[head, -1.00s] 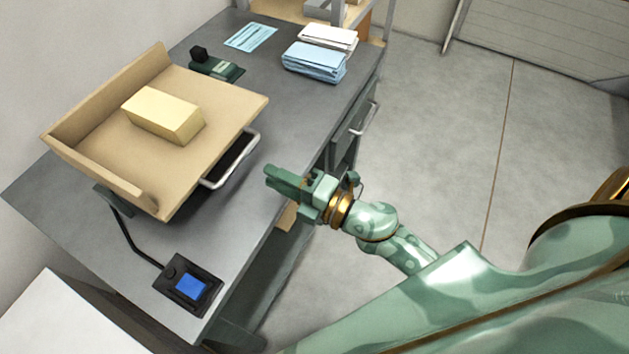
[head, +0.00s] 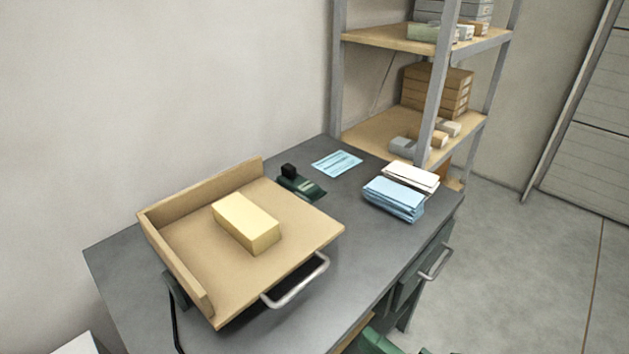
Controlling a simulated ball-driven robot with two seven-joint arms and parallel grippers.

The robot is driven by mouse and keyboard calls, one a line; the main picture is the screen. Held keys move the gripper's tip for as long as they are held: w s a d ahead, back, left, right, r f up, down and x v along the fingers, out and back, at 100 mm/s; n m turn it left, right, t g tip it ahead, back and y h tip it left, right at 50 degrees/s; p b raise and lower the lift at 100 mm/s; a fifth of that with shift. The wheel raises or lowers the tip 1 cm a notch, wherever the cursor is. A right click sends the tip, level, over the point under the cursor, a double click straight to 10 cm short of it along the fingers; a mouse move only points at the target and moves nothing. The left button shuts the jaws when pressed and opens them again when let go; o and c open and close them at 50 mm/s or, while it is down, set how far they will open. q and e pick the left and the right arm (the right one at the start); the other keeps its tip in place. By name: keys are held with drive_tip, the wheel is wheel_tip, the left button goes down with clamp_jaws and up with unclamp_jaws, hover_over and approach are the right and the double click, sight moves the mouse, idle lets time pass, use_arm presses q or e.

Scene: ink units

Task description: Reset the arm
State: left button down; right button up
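Only a small green part of my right gripper (head: 376,343) shows, at the bottom edge of the head view, in front of the desk. The rest of that arm is out of the picture, and I cannot tell whether its fingers are open or shut. My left gripper is not in view. A yellow block (head: 246,222) lies on the tan wooden tray (head: 290,215), which has raised walls along its back and left sides and a metal handle at its front. No gripper touches the block or tray.
The grey desk (head: 350,245) holds a dark green stapler-like tool (head: 301,186), a blue sheet (head: 337,163), a blue stack (head: 393,198) and a white stack (head: 411,178). A shelf (head: 385,130) with boxes stands behind. Clear floor (head: 520,270) lies to the right.

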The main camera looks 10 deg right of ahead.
drive_tip(key=s+d+f+m+g+h, duration=0.25)
drive_tip(key=f+m, duration=0.25)
drive_tip(key=f, duration=0.4)
drive_tip(key=s+d+f+m+g+h, duration=0.1)
drive_tip(key=s+d+f+m+h, duration=0.25)
drive_tip(key=f, duration=0.65)
drive_tip(key=s+d+f+m+g+h, duration=0.2)
drive_tip(key=s+d+f+m+h, duration=0.15)
drive_tip(key=f+m, duration=0.4)
drive_tip(key=s+f+m+g+p, duration=0.1)
drive_tip(key=s+f+g, duration=0.2)
drive_tip(key=s, duration=0.6)
drive_tip(key=s+f+m+g+p, duration=0.1)
drive_tip(key=s+f+m+g, duration=0.1)
drive_tip(key=s+f, duration=0.5)
drive_tip(key=s+f+m+g+h+p, duration=0.1)
drive_tip(key=s+f+g, duration=0.4)
drive_tip(key=s, duration=0.7)
drive_tip(key=shift+a+f+m+p, duration=0.25)
drive_tip(key=shift+f+m+p, duration=0.15)
drive_tip(key=shift+m, duration=0.1)
